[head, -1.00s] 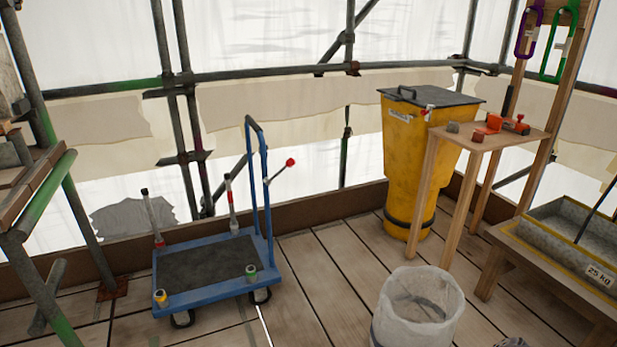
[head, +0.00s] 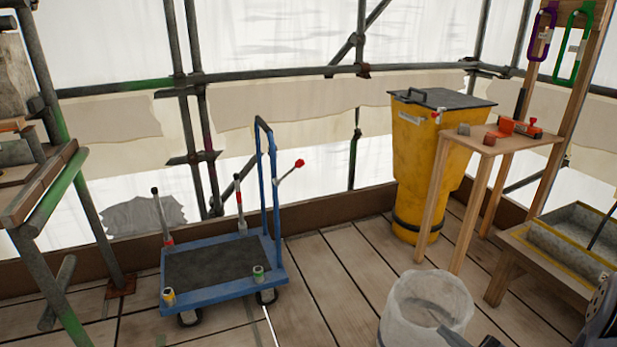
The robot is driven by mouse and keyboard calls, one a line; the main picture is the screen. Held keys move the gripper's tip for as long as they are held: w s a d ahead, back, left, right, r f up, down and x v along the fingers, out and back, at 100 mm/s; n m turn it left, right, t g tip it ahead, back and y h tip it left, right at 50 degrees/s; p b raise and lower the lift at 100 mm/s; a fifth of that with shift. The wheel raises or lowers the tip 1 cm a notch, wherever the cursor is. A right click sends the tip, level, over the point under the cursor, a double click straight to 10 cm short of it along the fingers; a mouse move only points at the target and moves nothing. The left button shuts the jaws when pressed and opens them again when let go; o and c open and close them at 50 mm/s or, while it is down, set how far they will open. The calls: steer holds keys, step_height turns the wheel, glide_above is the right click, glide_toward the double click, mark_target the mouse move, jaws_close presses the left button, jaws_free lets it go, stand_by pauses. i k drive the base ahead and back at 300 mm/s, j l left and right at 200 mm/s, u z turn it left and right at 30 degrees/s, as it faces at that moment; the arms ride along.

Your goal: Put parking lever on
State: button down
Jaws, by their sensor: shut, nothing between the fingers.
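The blue platform trolley (head: 215,293) stands on the planks at left centre, with a dark deck mat and an upright push handle. The parking lever (head: 290,172) is a thin rod with a red knob at the trolley's handle side. It slants up and to the right, away from the handle post. My gripper (head: 457,338) shows only in part at the bottom edge, in front of the white bin. It is shut and empty, well apart from the lever.
A lined white bin (head: 425,308) stands at lower right. Beyond it are a yellow lidded container (head: 420,165), a small wooden table (head: 500,138) with red items, and a trough (head: 575,240) on a bench. Scaffold poles border the deck. Planks between trolley and bin are clear.

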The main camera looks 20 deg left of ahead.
mark_target(300, 163)
steer(key=i+j, duration=0.2)
steer(key=j, duration=0.15)
steer(key=i+j+z, duration=0.1)
steer(key=i+j, duration=0.35)
steer(key=j, duration=0.3)
steer(key=i+j+z, duration=0.15)
steer(key=j, duration=0.2)
steer(key=i+j, duration=0.25)
steer(key=j, duration=0.15)
steer(key=i+j+z, duration=0.1)
steer(key=j, duration=0.3)
steer(key=i+j, duration=0.25)
steer(key=j, duration=0.15)
